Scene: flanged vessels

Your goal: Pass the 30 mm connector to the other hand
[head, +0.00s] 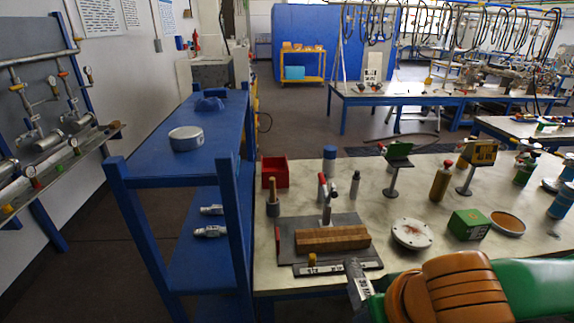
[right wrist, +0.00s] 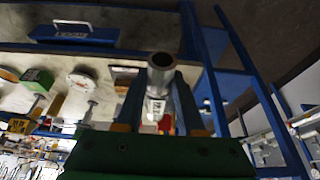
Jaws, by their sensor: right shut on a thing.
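The connector (head: 357,278) is a grey metal tube with a printed white label, seen in the head view over the front edge of the bench. In the right wrist view the connector (right wrist: 160,68) points its open round end towards the camera. My right gripper (right wrist: 160,92) is shut on it, with a blue finger on each side. In the head view my right arm, green and orange, covers most of that gripper. My left gripper shows in neither view.
The bench (head: 400,270) holds a wooden block (head: 332,239) on a dark plate, a red bin (head: 275,172), a round flange (head: 411,233) and a green box (head: 468,224). A blue shelf (head: 195,165) with a metal cap (head: 186,138) stands left.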

